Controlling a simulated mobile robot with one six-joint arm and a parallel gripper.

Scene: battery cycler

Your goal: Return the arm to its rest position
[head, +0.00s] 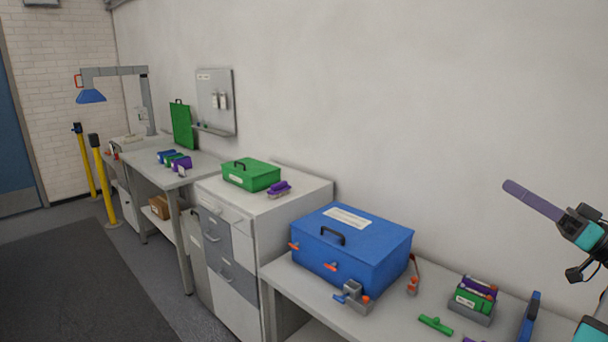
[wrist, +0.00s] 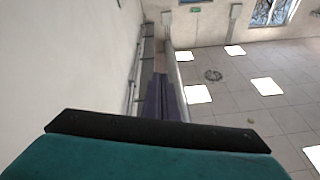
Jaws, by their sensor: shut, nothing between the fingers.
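My gripper (head: 510,187) is at the right edge of the head view, raised above the bench. Its long purple-grey fingers are together and point up and to the left, with nothing between them. The black and teal wrist behind them is partly cut off by the frame edge. In the wrist view the closed fingers (wrist: 161,85) show in the middle, beyond a black and teal part of my own arm. The fingers touch nothing in either view.
Below my gripper, the bench holds a blue case (head: 365,250), a grey holder with green and purple cells (head: 474,297) and a green piece (head: 436,324). A green box (head: 250,174) sits on the drawer cabinet (head: 285,203). The pale wall (head: 420,110) runs behind.

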